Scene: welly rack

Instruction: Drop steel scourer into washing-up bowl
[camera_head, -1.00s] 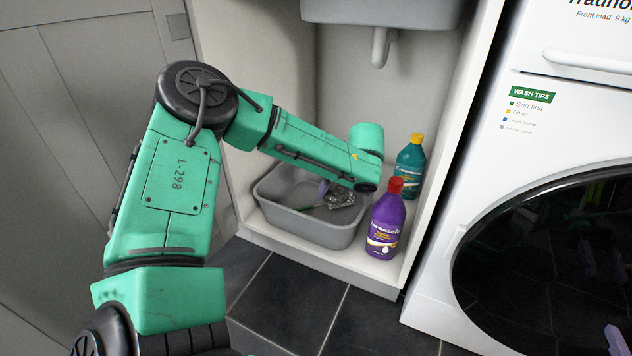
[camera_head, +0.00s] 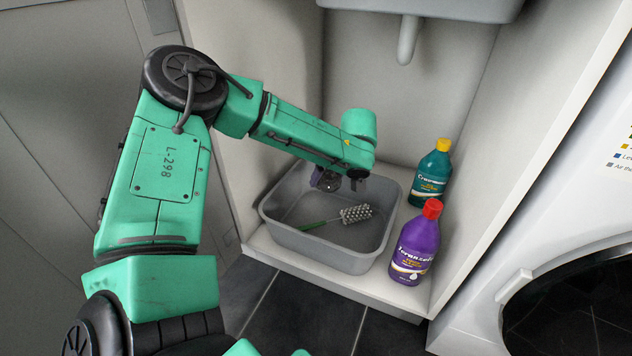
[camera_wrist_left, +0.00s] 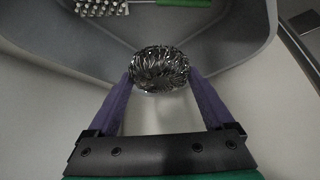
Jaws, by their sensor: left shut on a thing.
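The steel scourer (camera_wrist_left: 160,69) is a shiny ball of coiled metal. My left gripper (camera_wrist_left: 160,78) is shut on it, with a purple finger on each side. In the head view the left gripper (camera_head: 330,181) shows at the back part of the grey washing-up bowl (camera_head: 318,250), and the scourer is small and mostly hidden there. In the wrist view the scourer overlaps the bowl's edge (camera_wrist_left: 235,62); its exact height above the bowl is hard to tell. My right gripper is not in view.
A green-handled brush (camera_head: 355,214) lies in the bowl. A purple bottle with a red cap (camera_head: 416,245) and a teal bottle with a yellow cap (camera_head: 431,175) stand right of the bowl. A sink pipe (camera_head: 407,40) hangs above. Cabinet walls enclose both sides.

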